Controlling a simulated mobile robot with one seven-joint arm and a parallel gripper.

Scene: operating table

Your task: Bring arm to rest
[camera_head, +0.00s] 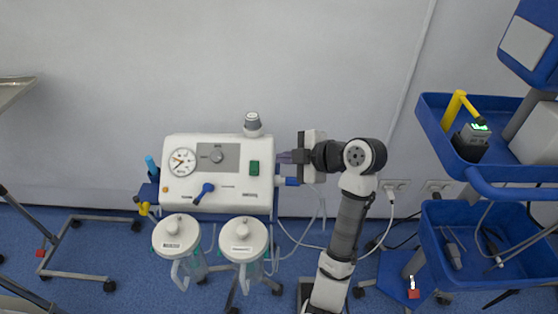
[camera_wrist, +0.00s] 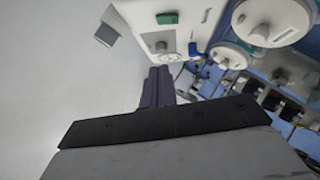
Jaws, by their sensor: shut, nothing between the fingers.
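My gripper (camera_head: 286,157) is at the right side of the white suction unit in the head view, its fingers pointing left toward the unit's side. My arm rises from the bottom of the picture and bends left at the top. In the wrist view the dark fingers of my gripper (camera_wrist: 158,84) are together with nothing between them. The white suction unit (camera_head: 225,150) has a round gauge, a green switch and a blue lever. It also shows in the wrist view (camera_wrist: 150,18). I cannot tell whether the fingertips touch the unit.
Two lidded canisters (camera_head: 177,236) hang below the unit. Pale tubes (camera_head: 318,215) hang beside my arm. A blue cart (camera_head: 455,165) with trays stands on the right. A metal wheeled frame (camera_head: 75,275) is at the left. The pale wall (camera_head: 300,60) is behind; space above my arm is clear.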

